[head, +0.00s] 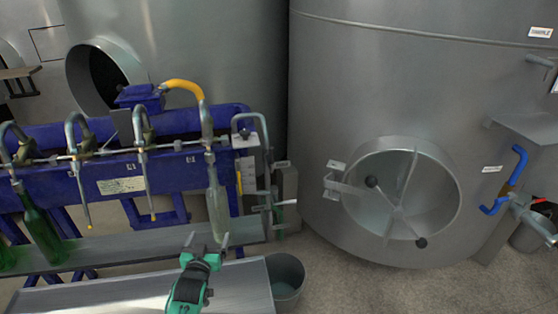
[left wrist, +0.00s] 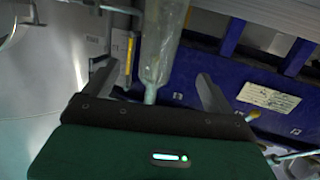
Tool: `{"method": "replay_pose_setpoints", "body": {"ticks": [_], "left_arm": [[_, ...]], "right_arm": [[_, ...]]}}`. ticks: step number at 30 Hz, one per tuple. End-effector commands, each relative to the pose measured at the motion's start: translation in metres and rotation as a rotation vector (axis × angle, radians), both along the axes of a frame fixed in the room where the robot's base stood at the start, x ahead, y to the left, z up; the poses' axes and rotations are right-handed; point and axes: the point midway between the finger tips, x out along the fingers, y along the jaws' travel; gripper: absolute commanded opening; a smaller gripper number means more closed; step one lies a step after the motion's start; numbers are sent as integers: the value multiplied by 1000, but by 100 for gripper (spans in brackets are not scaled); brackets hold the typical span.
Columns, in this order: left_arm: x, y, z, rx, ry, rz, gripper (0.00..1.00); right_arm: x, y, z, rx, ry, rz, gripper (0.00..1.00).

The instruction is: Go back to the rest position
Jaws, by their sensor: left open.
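My left gripper (head: 208,240) is open, with its two fingers spread, in front of the metal shelf of the blue filling machine. A clear bottle (head: 217,208) stands upright under the rightmost filling spout, just beyond the fingertips in the head view. In the left wrist view the clear bottle (left wrist: 165,45) shows in the gap between the open fingers (left wrist: 157,85). Neither finger visibly touches it. I cannot tell how deep it lies between them. My right gripper is in neither view.
The blue filling machine (head: 110,178) has several spouts. Green bottles (head: 42,238) stand at its left end. A metal bench (head: 110,292) lies in front, with a grey bucket (head: 286,278) at its right end. A big steel tank (head: 340,90) stands right; open floor lies before it.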

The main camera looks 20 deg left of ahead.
Motion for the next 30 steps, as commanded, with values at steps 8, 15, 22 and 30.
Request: {"method": "replay_pose_setpoints", "body": {"ticks": [8,15,22,30], "left_arm": [[-19,-18,-6,0,120,-36,88],[-90,-74,-20,-8,457,-140,88],[-175,-123,-21,-10,768,-250,88],[-245,-151,-11,-7,985,-335,88]], "right_arm": [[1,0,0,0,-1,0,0],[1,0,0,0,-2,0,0],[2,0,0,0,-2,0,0],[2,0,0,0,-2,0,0]]}}
